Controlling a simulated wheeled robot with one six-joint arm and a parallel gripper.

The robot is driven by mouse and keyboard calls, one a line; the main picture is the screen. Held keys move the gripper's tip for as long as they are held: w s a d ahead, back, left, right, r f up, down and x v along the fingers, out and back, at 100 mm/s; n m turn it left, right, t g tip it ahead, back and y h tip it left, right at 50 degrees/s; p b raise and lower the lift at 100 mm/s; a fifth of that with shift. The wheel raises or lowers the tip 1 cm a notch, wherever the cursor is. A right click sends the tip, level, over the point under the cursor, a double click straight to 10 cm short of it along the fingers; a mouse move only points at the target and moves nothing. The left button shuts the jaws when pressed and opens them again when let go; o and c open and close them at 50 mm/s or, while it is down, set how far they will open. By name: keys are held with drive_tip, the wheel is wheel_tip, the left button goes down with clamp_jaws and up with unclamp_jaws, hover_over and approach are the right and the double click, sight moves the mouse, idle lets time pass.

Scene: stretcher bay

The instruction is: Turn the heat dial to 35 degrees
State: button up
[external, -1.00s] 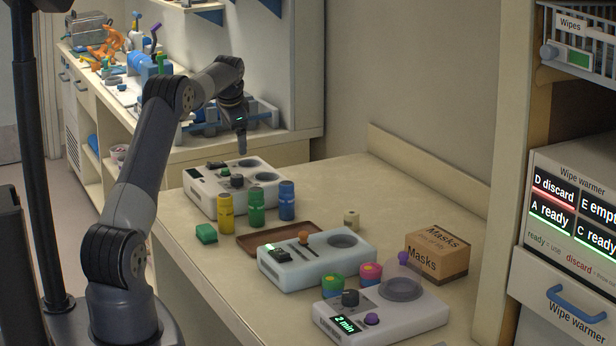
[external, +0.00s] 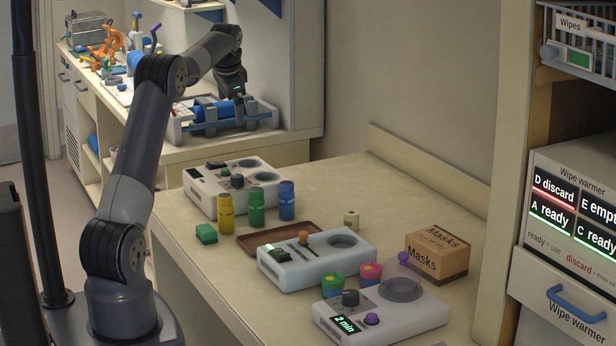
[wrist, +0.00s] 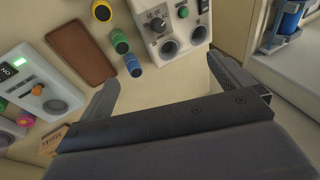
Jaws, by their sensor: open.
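The back unit (external: 262,200) is a white box with a dark dial (external: 237,181) and two round wells. In the wrist view the dial (wrist: 157,25) sits near the top edge with small lettering around it; its setting is too small to read. My gripper (wrist: 168,88) is open and empty, its fingers spread below the unit in the wrist view. In the external view it is raised above and behind the back unit, apart from it. The front unit (external: 400,318) has a dark knob (external: 350,298), a purple knob (external: 372,319) and a "2 min" display. I cannot tell a 35 mark.
Yellow, green and blue bottles (external: 257,206) stand before the back unit. A brown tray (external: 262,247), a unit with an orange knob (external: 350,262) and a Masks box (external: 437,256) are nearer. The counter's right back is clear.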

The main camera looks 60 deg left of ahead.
drive_tip(key=shift+f, duration=0.15)
drive_tip(key=c, duration=0.5)
drive_tip(key=f+t+h+b, duration=0.1)
drive_tip(key=f+b, duration=0.1)
drive_tip(key=f, duration=0.3)
drive_tip(key=a+f+t+h+b, duration=0.1)
drive_tip(key=f+t+h+b, duration=0.1)
drive_tip(key=f, duration=0.2)
drive_tip(key=s+a+f+m+t+h+b, duration=0.1)
drive_tip(key=f+b, duration=0.1)
drive_tip(key=f, duration=0.3)
drive_tip(key=shift+f+t+h, duration=0.3)
drive_tip(key=shift+t+h, duration=0.1)
drive_tip(key=c, duration=0.5)
drive_tip(key=shift+o, duration=0.2)
drive_tip(key=n+t+b, duration=0.1)
drive_tip(key=t+b, duration=0.4)
drive_tip(key=t, duration=0.1)
approach(234, 176)
drive_tip(key=shift+d+f+y, duration=0.1)
drive_tip(key=shift+d+y, duration=0.3)
drive_tip(key=shift+d, duration=0.05)
drive_tip(key=p+x, duration=0.4)
drive_tip(key=x, duration=0.6)
drive_tip(key=shift+w, duration=0.4)
drive_tip(key=shift+c, duration=0.4)
drive_tip(key=c, duration=0.9)
